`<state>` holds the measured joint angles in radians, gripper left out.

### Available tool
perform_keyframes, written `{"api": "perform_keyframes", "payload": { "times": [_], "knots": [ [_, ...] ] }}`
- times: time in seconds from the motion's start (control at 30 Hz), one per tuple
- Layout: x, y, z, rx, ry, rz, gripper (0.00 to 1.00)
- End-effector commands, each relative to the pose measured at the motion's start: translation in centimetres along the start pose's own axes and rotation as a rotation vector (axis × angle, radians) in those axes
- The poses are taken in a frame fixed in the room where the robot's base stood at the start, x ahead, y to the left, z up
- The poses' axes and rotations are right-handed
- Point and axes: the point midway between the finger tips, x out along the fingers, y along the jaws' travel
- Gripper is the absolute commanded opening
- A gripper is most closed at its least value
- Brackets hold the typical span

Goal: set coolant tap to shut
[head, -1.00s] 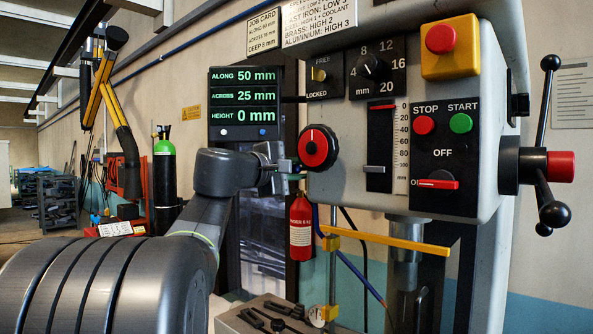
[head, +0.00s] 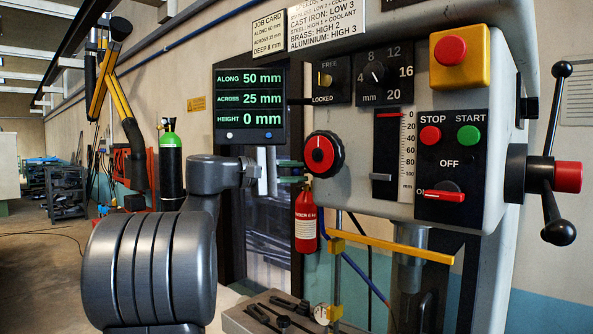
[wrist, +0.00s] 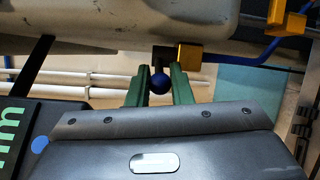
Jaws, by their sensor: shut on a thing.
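In the head view my gripper (head: 297,171) reaches in from the left, at the drill's lower left, by the red-and-black dial (head: 320,154). There the tap is hidden, and its setting cannot be read.
The drill head carries a STOP button (head: 430,135), a red rotary switch (head: 441,193) and a ball-ended feed handle (head: 557,231) at right. A red extinguisher (head: 306,228) shows just below my gripper. A yellow bar (head: 390,248) crosses below the head. The floor at far left is open.

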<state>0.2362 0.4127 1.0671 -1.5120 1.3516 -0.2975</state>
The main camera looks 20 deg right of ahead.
Motion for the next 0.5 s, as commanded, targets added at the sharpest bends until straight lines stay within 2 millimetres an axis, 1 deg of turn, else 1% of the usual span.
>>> {"api": "perform_keyframes", "payload": {
  "times": [0.1,0.13,0.17,0.2,0.5],
  "knots": [
    [0.01,-0.03,0.01,0.0,0.0,0.0,0.0],
    [0.01,-0.03,0.0,0.0,0.001,0.0,0.25],
    [0.01,-0.03,0.01,0.0,0.001,0.0,0.31],
    [0.01,-0.03,0.01,0.0,0.001,0.0,0.39],
    [-0.09,-0.03,0.01,0.0,0.001,0.0,0.39]
  ]
}}
